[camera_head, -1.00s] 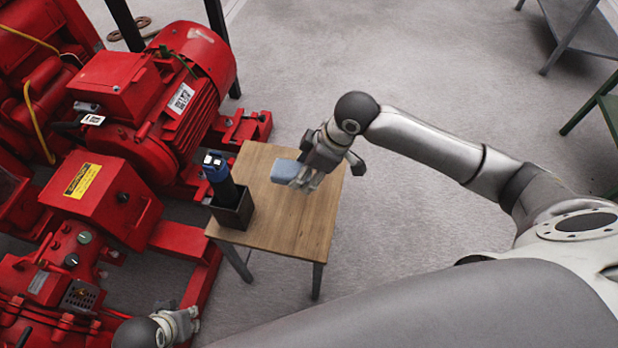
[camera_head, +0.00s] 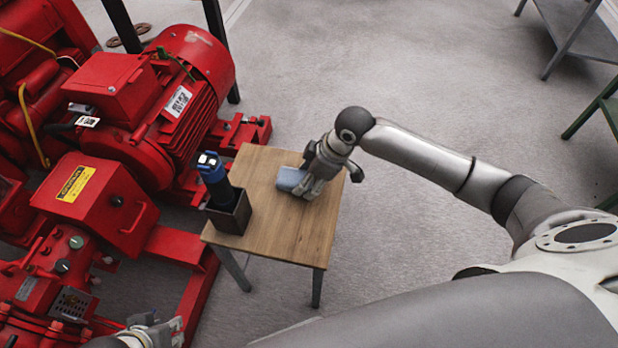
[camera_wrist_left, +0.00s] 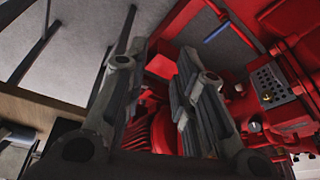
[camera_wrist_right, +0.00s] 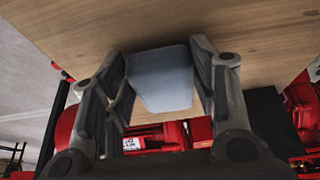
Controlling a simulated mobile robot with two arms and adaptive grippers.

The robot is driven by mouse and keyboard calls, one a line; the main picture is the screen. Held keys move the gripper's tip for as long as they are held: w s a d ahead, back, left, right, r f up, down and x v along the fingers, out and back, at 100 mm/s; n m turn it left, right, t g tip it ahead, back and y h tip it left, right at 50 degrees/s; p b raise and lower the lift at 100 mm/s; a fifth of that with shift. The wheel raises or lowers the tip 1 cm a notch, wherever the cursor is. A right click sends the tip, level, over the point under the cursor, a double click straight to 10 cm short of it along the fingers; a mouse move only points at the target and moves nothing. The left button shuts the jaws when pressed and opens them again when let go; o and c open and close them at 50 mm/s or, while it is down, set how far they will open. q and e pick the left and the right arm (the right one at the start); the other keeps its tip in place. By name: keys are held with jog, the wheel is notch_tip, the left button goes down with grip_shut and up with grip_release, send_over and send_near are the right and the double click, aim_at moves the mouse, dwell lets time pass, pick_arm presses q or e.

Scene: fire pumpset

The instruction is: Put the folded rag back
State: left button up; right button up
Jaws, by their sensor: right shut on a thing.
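The folded rag (camera_head: 290,179) is a small light-blue pad at the wooden table (camera_head: 290,232). My right gripper (camera_head: 303,181) is shut on it, over the right-hand part of the table top. In the right wrist view the rag (camera_wrist_right: 160,78) sits between the two fingers, with the wood close beyond it. I cannot tell whether the rag touches the table. My left gripper (camera_head: 165,332) shows only partly at the bottom left of the head view. In the left wrist view its fingers (camera_wrist_left: 160,72) are apart with nothing between them.
A dark box (camera_head: 230,213) holding an upright blue-and-black flashlight (camera_head: 214,175) stands on the table's left side. Red pump machinery (camera_head: 150,110) fills the left. Open grey floor (camera_head: 420,80) lies behind and right of the table. A grey stand (camera_head: 575,30) is at the upper right.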

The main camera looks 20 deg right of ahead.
jog(key=shift+f, duration=0.1)
jog(key=o, duration=0.8)
jog(key=p+v, duration=0.1)
jog(key=v, duration=0.3)
jog(key=shift+r, duration=0.2)
pick_arm(q)
jog(key=p+x, duration=0.2)
jog(key=x, duration=0.5)
jog(key=shift+s+f+g, duration=0.3)
jog(key=shift+f, duration=0.1)
pick_arm(e)
jog(key=v, duration=0.7)
jog(key=shift+r, duration=0.4)
pick_arm(q)
jog(key=shift+d, duration=0.15)
pick_arm(e)
jog(key=shift+s+d, duration=0.1)
